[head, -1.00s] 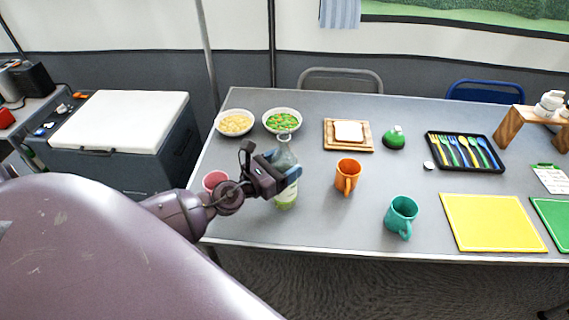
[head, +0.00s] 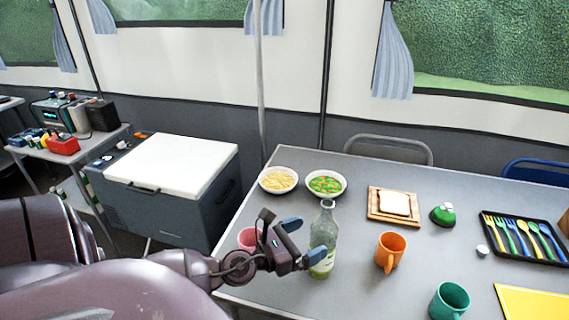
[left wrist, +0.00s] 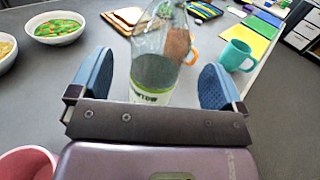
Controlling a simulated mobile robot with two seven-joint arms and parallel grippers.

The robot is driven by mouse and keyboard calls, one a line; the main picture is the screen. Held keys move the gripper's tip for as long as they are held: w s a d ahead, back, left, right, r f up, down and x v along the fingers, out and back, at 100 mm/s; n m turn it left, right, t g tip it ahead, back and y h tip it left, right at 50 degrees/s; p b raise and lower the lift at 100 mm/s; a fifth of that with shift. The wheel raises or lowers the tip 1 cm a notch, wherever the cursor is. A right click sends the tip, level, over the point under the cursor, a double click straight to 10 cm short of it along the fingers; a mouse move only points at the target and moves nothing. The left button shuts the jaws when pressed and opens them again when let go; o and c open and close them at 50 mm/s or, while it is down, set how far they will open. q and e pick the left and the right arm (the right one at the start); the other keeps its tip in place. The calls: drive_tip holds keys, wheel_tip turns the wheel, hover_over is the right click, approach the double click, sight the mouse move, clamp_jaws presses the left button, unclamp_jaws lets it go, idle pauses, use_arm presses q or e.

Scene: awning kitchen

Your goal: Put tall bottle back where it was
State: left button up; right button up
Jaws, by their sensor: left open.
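The tall bottle (head: 325,240) is clear with a green and white label and stands upright on the grey table. My left gripper (head: 304,240) is open just to the left of the bottle in the head view. In the left wrist view the bottle (left wrist: 157,60) stands ahead of the palm, in line with the gap between the blue fingertips (left wrist: 155,80). I cannot tell how deep between the fingers it is. My right gripper is in neither view.
A pink cup (head: 247,239) is by the left gripper. An orange mug (head: 390,251) and teal mug (head: 449,301) stand to the right. Two food bowls (head: 278,180) and a bread board (head: 394,216) are behind. A white-lidded cooler (head: 172,165) stands left of the table.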

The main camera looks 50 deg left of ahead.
use_arm(q)
drive_tip(key=b+v, duration=0.3)
drive_tip(key=v, duration=0.4)
idle(0.6)
